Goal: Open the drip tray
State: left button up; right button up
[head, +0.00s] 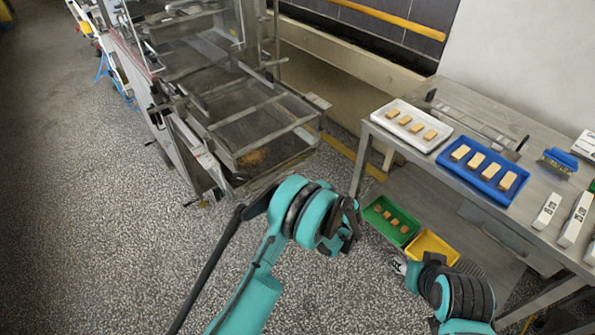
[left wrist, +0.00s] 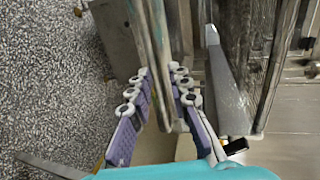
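The enrober (head: 195,75) stands at the upper left of the head view, with steel frames and mesh. At its near end is a low, tray-like steel section (head: 278,136) with a brown patch inside; I cannot tell which part is the drip tray. In the left wrist view my left gripper (left wrist: 161,73) has its purple-padded fingers on either side of a narrow steel bar (left wrist: 152,35). Firm contact is unclear. The left fingers are not clear in the head view, near my teal wrist. My right gripper (head: 399,265) is at the lower right, holding nothing visible; its finger opening is unclear.
A steel table (head: 440,175) at right carries a white tray (head: 387,112) and a blue tray (head: 464,171) with small tan blocks. Below are a green bin (head: 379,231) and a yellow bin (head: 431,240). Speckled floor (head: 80,240) lies open at left.

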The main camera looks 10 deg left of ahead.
pick_arm(q)
jog(key=shift+t, duration=0.4)
jog(key=w+a+f, duration=0.1)
jog(key=w+a+f+b, duration=0.1)
jog(key=w+a, duration=0.1)
jog(key=w+a+f+b, duration=0.1)
jog(key=w, duration=0.1)
jog(key=shift+a+f, duration=0.15)
jog(key=shift+a, duration=0.15)
jog(key=shift+c, duration=0.3)
grip_shut()
